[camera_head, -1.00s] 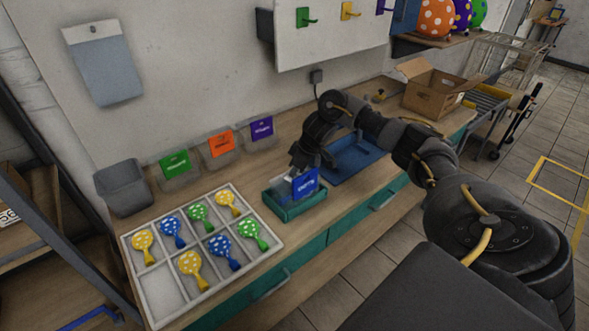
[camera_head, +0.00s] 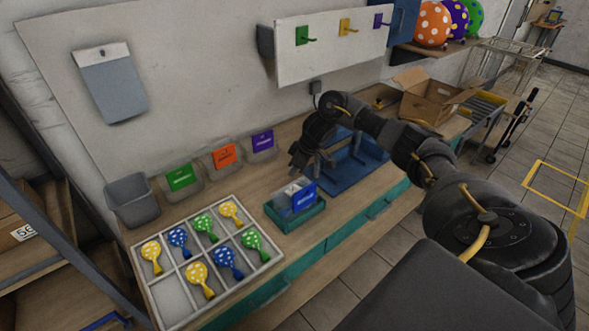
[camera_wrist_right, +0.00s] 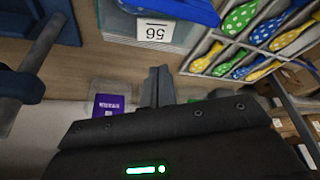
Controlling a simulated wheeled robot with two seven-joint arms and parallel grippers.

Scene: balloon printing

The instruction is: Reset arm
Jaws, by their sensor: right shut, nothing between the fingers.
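My right gripper (camera_head: 299,165) is shut and empty above the workbench, behind the teal tray (camera_head: 284,222) and beside the blue stand. Its shut fingers (camera_wrist_right: 158,86) also show in the right wrist view. The tray holds a blue card (camera_head: 304,197) standing upright; the gripper is apart from it. In the wrist view a white label reading 56 (camera_wrist_right: 152,30) shows on the tray side. My left gripper is not in view.
A white divided tray (camera_head: 168,296) with several dotted balloons lies at the left. Green, orange and purple cards (camera_head: 263,140) stand in clear bins along the wall. A blue stand (camera_head: 345,180) is right of the gripper, and a cardboard box (camera_head: 425,105) is farther right.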

